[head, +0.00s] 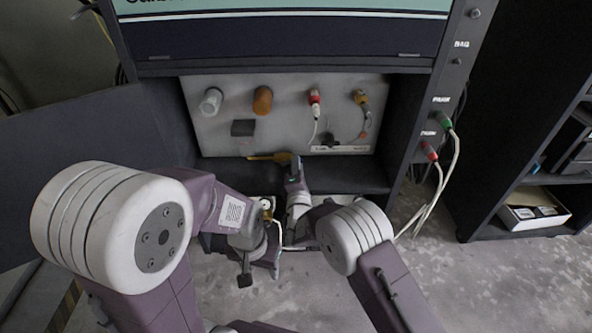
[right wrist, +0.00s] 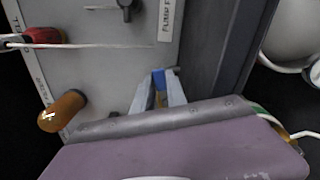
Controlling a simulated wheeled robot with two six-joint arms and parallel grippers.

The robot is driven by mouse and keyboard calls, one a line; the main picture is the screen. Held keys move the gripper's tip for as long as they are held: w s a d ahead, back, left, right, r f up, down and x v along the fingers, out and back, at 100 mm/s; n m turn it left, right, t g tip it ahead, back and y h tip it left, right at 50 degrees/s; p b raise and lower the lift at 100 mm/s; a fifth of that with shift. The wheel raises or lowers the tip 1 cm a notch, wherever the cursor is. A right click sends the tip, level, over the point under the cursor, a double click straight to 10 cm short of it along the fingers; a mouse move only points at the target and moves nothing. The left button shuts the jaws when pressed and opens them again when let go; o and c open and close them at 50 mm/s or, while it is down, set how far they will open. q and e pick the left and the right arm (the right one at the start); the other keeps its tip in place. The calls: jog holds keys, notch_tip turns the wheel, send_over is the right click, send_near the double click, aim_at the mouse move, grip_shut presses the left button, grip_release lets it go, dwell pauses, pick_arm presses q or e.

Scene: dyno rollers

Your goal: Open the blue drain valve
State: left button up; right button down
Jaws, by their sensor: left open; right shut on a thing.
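The blue drain valve handle (right wrist: 158,78) shows in the right wrist view as a small blue piece between the fingertips of my right gripper (right wrist: 158,92). The gripper is shut on it; a bit of yellow also shows between the fingers. In the head view my right gripper (head: 293,161) reaches the lower edge of the panel, and it hides most of the valve there. A yellow bar (head: 264,157) sticks out to its left. My left gripper (head: 246,277) is lower and nearer to me, away from the panel. It is open, and its fingers are hard to make out.
The grey panel (head: 225,140) carries a pale knob (head: 211,101), an orange knob (head: 262,99), a red connector (head: 314,97) with a white cable and a black knob (head: 330,138). Plugged cables hang at the cabinet's right side (head: 441,165). Dark shelves stand further right.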

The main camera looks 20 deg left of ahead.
jog(key=c, duration=1.3)
grip_release()
jog(key=shift+c, duration=0.2)
jog(key=shift+f, duration=0.1)
